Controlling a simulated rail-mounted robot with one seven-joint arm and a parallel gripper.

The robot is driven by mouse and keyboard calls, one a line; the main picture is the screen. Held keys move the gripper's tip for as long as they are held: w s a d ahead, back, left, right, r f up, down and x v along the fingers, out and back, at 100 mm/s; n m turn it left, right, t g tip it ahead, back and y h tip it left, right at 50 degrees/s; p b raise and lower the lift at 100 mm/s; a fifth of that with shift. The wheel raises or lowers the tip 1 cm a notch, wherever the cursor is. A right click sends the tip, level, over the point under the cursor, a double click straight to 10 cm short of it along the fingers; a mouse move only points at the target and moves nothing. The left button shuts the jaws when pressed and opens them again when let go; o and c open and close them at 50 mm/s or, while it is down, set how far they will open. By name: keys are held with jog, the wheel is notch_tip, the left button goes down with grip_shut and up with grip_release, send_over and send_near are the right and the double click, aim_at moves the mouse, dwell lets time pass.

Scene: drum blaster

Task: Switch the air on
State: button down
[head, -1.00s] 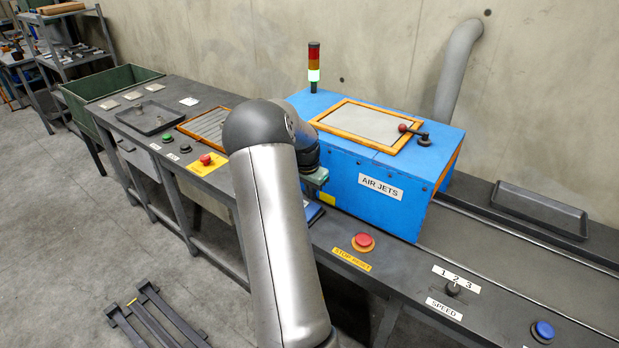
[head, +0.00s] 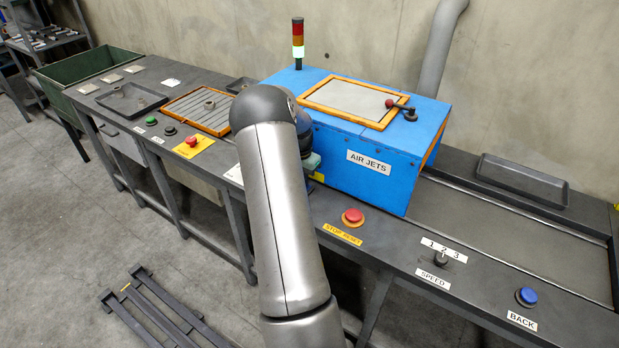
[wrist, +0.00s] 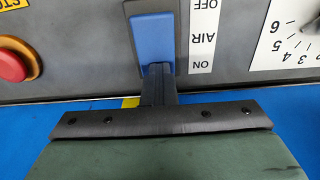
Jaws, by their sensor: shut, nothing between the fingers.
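The AIR switch (wrist: 150,38) is a blue rocker in a dark frame, seen close up in the wrist view. Its label (wrist: 203,32) appears upside down, with OFF at the top of the picture and ON at the bottom. My gripper (wrist: 157,70) is shut and empty. Its dark fingertips overlap the rocker's lower edge in the picture, at the ON end. I cannot tell whether they touch or press it. In the head view, part of my gripper (head: 312,163) shows beside the blue AIR JETS box (head: 335,145). The switch is hidden there behind my arm.
A red button (wrist: 12,64) lies left of the switch and a numbered dial (wrist: 300,38) lies right of it.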

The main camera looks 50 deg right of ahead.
jog(key=shift+a+f, duration=0.15)
jog(key=shift+f, duration=0.05)
jog(key=shift+s+a+r, duration=0.1)
jog(key=shift+a+r, duration=0.1)
jog(key=shift+a, duration=0.65)
notch_tip(320, 180, up, 14)
jog(key=a, duration=0.1)
dwell(0.4)
